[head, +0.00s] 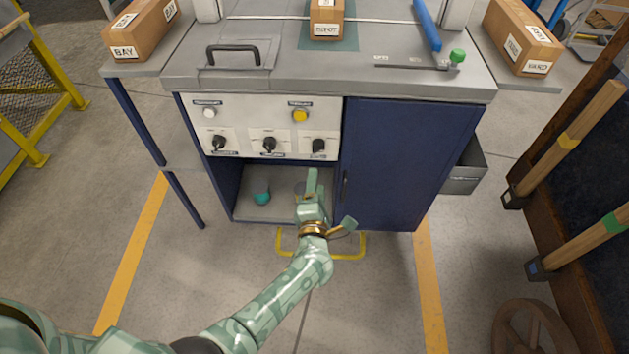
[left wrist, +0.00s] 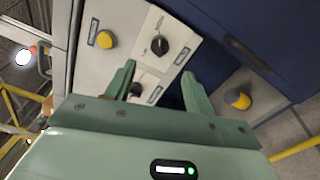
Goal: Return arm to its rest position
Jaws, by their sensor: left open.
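My left arm comes in from the lower left in the head view. My left gripper (head: 311,190) is in front of the cabinet's open lower compartment, close to the blue door (head: 395,165). In the left wrist view, the two green fingers of my left gripper (left wrist: 158,82) stand apart, with nothing held between them. Past them show the pale control panel (left wrist: 128,28), a yellow button (left wrist: 106,39) and a black dial (left wrist: 158,45). My right gripper is not in view.
The control panel (head: 240,118) is above the compartment, which holds a teal object (head: 262,196). Labelled boxes (head: 145,28) stand on the side shelves and worktop. A grey bin (head: 464,172) hangs at the right. Wooden posts (head: 575,130) lean farther right.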

